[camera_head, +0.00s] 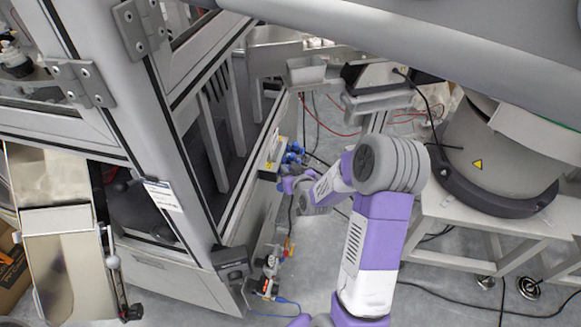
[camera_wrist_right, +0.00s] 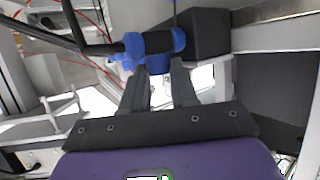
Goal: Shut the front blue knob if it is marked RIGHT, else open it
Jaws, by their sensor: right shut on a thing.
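Several blue knobs (camera_head: 293,153) cluster on the side of the grey machine frame in the head view. They are small there, and I cannot read any mark on them. My right arm reaches in from below, and its gripper (camera_head: 287,183) is at this cluster, partly hidden by its own wrist. In the right wrist view, a blue knob (camera_wrist_right: 158,65) sits between the two dark fingertips of my right gripper (camera_wrist_right: 159,72), which is shut on it. My left gripper is not in view.
The grey machine frame (camera_head: 183,170) stands to the left of my right arm. A white table (camera_head: 480,222) with a round grey base (camera_head: 505,165) on it stands to the right. Cables run across the floor, and small fittings (camera_head: 270,265) sit low by the frame.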

